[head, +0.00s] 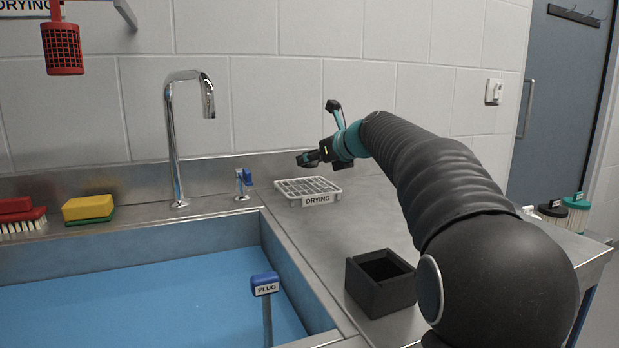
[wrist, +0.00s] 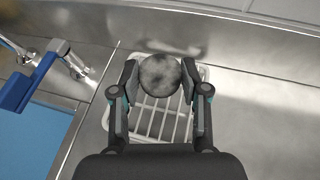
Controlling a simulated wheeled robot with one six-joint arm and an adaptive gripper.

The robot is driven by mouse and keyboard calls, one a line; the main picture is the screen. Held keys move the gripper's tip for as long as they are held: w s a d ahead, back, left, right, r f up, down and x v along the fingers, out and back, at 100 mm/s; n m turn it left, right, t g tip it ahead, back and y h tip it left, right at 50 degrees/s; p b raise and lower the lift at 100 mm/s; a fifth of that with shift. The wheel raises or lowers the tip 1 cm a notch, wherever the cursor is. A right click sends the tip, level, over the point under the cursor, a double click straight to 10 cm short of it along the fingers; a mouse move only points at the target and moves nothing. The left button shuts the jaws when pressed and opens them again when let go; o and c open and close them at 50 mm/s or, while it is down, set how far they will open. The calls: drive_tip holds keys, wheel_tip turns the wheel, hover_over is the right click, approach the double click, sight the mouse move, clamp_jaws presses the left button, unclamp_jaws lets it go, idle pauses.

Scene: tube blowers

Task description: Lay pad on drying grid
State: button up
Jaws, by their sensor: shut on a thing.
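The drying grid (head: 308,189) is a white slatted rack with a DRYING label on its front, standing on the steel counter right of the sink. It also shows in the wrist view (wrist: 156,127), below the pad. The pad (wrist: 159,74) is round, grey and mottled. My gripper (wrist: 159,80) is shut on it, one finger at each side, and holds it over the far part of the grid. In the head view my gripper (head: 310,158) is above the grid; the pad is hard to make out there. I cannot tell the exact gap between pad and grid.
A tap (head: 175,135) and a small blue-handled valve (head: 243,180) stand left of the grid. A black open box (head: 380,283) sits nearer on the counter. The counter right of the grid is clear.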

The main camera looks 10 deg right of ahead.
sight(309, 187)
drive_tip(key=shift+w+a+f, duration=0.35)
drive_tip(key=shift+a, duration=0.05)
drive_tip(key=shift+f+b, duration=0.65)
drive_tip(key=shift+f, duration=1.3)
drive_tip(key=shift+f, duration=0.2)
drive_tip(key=o, duration=0.8)
drive_tip(key=shift+r, duration=0.2)
drive_tip(key=shift+s+d+r, duration=0.15)
drive_tip(key=shift+s+d, duration=0.05)
drive_tip(key=shift+s, duration=0.05)
drive_tip(key=v, duration=1.1)
drive_tip(key=shift+s, duration=0.15)
